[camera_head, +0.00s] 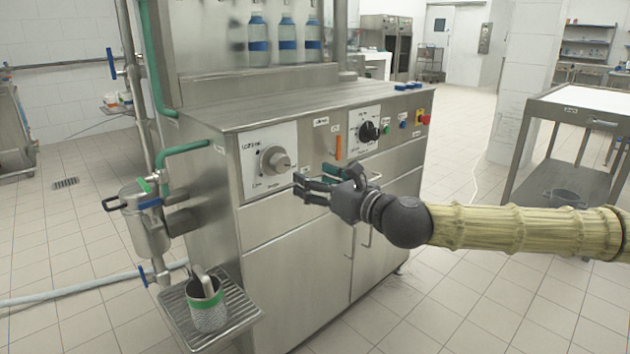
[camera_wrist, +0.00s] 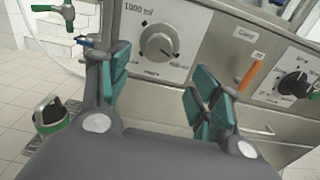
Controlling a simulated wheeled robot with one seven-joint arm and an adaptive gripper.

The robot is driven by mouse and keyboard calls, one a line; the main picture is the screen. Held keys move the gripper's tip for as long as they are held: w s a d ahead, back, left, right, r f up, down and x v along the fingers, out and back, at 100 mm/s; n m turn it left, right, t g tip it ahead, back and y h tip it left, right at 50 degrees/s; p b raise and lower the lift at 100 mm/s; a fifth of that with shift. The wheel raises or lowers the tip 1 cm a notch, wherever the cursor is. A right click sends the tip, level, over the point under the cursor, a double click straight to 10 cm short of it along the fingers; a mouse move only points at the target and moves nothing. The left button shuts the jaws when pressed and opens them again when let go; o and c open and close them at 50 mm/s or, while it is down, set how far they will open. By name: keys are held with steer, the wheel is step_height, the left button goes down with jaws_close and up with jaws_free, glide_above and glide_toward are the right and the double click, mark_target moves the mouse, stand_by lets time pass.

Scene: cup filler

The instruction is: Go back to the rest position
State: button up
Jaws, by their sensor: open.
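My gripper (camera_head: 312,188) is open and empty in front of the machine's steel front panel, just right of the left grey dial (camera_head: 279,163). In the wrist view its two green-padded fingers (camera_wrist: 158,98) are spread apart, with the grey dial (camera_wrist: 159,43) beyond the gap between them. The dial plate reads 1000 ml in the wrist view. The fingers look apart from the dial. My arm reaches in from the right edge of the head view. A steel cup with a green band (camera_head: 206,301) stands on the drip tray (camera_head: 240,310) at the lower left.
A black dial (camera_head: 369,131), an orange strip (camera_head: 338,147) and a red emergency button (camera_head: 424,118) sit along the panel. Blue-labelled bottles (camera_head: 287,40) stand behind. A filter housing with pipes (camera_head: 147,228) is at left. A steel table (camera_head: 543,105) stands at right, with open floor between.

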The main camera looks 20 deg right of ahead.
steer(key=s+a+f+n+g, duration=0.25)
steer(key=a+f+n, duration=0.2)
steer(key=f, duration=0.55)
steer(key=s+a+f+n+g, duration=0.1)
steer(key=a+f+n+g, duration=0.2)
steer(key=a+f, duration=0.45)
steer(key=s+a+f+n+g, duration=0.2)
steer(key=a+f+n, duration=0.15)
steer(key=f, duration=0.75)
steer(key=s+a+f+n+g, duration=0.1)
steer(key=s+f+n+g, duration=0.1)
steer(key=s+f+n, duration=0.5)
steer(key=s+a+f+g, duration=0.1)
steer(key=s+f+g, duration=0.3)
steer(key=f, duration=0.6)
steer(key=s+d+f+n+g+h, duration=0.1)
steer(key=s+d+f+n+h, duration=0.1)
steer(key=s+d+f+n, duration=0.4)
steer(key=s+d+f+n+g+h, duration=0.1)
steer(key=s+d+f+n+h, duration=0.2)
steer(key=s, duration=0.5)
steer(key=s+d+f+n+g+h, duration=0.1)
steer(key=s+d+f+n+g, duration=0.1)
steer(key=s+d+f+n, duration=0.4)
step_height(320, 180, up, 32)
steer(key=s+a+m+p, duration=0.1)
steer(key=p, duration=3.1)
steer(key=shift+a+r+p, duration=0.15)
steer(key=shift+a+p, duration=0.15)
